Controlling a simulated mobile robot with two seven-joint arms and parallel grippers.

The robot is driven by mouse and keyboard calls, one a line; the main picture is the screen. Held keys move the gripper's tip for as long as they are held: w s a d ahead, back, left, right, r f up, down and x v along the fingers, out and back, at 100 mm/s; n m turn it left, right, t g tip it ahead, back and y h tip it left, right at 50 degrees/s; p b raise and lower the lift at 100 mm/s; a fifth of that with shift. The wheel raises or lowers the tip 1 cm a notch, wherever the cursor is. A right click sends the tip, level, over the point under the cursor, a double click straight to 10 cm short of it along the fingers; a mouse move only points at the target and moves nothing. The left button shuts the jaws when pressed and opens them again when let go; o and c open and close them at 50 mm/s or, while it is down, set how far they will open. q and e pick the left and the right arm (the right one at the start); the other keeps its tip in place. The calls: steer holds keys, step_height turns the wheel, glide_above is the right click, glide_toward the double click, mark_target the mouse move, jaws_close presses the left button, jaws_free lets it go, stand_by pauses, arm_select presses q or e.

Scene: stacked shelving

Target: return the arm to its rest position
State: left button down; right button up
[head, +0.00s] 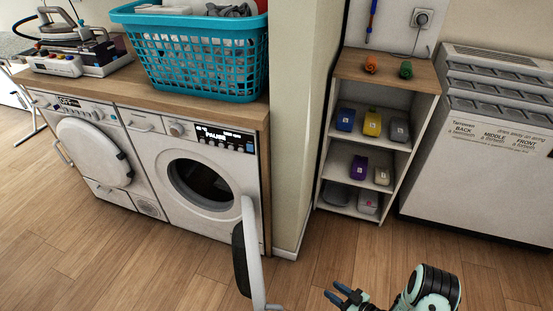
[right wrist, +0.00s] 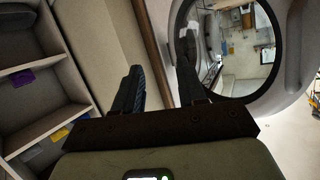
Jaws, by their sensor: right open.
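My right gripper (head: 346,297) is at the bottom of the head view, in front of the open washer door and the shelf unit, with its dark fingers apart. In the right wrist view the two fingers of my right gripper (right wrist: 161,88) stand apart with nothing between them. My right arm comes in from the lower right, and its lowest part is cut off by the frame edge. My left gripper is not in view.
The open washer door (head: 246,252) stands out left of my right gripper; its round glass (right wrist: 240,50) is close in the wrist view. A shelf unit (head: 388,148) with several coloured packs stands behind. A teal basket (head: 197,50) sits on the counter. Wooden floor lies clear around.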

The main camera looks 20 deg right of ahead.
steer(key=s+a+f+m+g+h, duration=0.35)
steer(key=s+a+m+g, duration=0.65)
steer(key=s+a, duration=0.45)
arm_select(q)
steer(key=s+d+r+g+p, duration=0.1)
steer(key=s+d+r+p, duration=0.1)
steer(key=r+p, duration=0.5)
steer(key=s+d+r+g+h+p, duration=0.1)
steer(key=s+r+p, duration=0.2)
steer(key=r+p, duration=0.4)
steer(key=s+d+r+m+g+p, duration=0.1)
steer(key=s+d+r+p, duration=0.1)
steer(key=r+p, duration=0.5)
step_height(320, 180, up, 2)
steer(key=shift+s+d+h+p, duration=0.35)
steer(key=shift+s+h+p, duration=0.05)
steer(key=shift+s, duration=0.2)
arm_select(e)
steer(key=s+a+r+g, duration=0.1)
steer(key=s+r, duration=0.1)
steer(key=r, duration=0.5)
steer(key=s+a+r+n+g, duration=0.1)
steer(key=s+a+r, duration=0.1)
steer(key=r, duration=0.6)
steer(key=s+a+r+n+g, duration=0.1)
steer(key=s+r+g, duration=0.1)
steer(key=r, duration=0.5)
steer(key=shift+s+a+r+y, duration=0.2)
steer(key=shift+s+a+y, duration=0.2)
steer(key=shift+s, duration=0.4)
